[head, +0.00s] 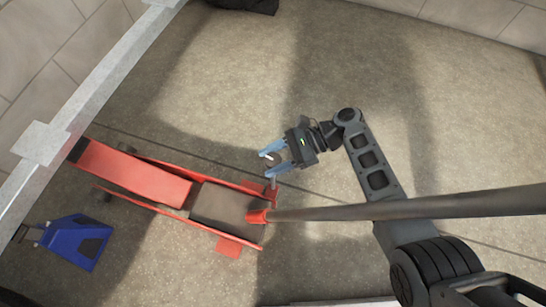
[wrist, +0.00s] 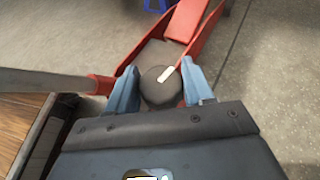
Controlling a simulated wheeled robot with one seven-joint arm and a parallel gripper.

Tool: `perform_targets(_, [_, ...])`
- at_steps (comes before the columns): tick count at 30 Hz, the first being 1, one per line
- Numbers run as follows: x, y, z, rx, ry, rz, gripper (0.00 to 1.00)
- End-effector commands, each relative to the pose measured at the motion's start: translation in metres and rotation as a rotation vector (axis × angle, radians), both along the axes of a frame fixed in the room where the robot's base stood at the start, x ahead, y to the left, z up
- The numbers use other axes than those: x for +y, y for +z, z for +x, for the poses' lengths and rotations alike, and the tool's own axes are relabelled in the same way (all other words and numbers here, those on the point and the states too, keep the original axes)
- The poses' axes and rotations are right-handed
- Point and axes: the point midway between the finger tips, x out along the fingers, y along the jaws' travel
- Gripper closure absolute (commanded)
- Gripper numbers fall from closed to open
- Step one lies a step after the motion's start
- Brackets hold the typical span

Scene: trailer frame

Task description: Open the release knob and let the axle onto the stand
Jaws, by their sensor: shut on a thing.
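The release knob (wrist: 158,92) is a dark round cap with a white pointer mark, between the two blue fingers of my gripper (wrist: 161,86) in the wrist view. My gripper (head: 269,162) is shut on it at the handle end of the red floor jack (head: 130,172). In the head view the knob is small and mostly hidden by the fingers. The blue stand (head: 72,240) is on the floor at the lower left, near a pale grey beam (head: 105,75). The contact between axle and stand cannot be made out.
The jack's long grey handle (head: 400,207) reaches right from its red socket, passing across my arm in the head view. A wooden surface (wrist: 20,125) shows at the left of the wrist view.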

Motion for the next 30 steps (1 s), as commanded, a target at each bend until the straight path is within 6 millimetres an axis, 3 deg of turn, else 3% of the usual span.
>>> perform_targets(6, [0.000, -0.001, -0.001, 0.001, -0.001, -0.002, 0.79])
perform_targets(7, [0.000, -0.001, -0.001, 0.001, -0.001, -0.002, 0.46])
perform_targets(13, [0.000, -0.001, 0.000, 0.001, 0.000, -0.001, 0.27])
perform_targets(23, [-0.006, 0.003, 0.002, 0.000, -0.004, -0.002, 0.27])
perform_targets(30, [-0.039, 0.019, 0.011, 0.001, -0.005, -0.001, 0.27])
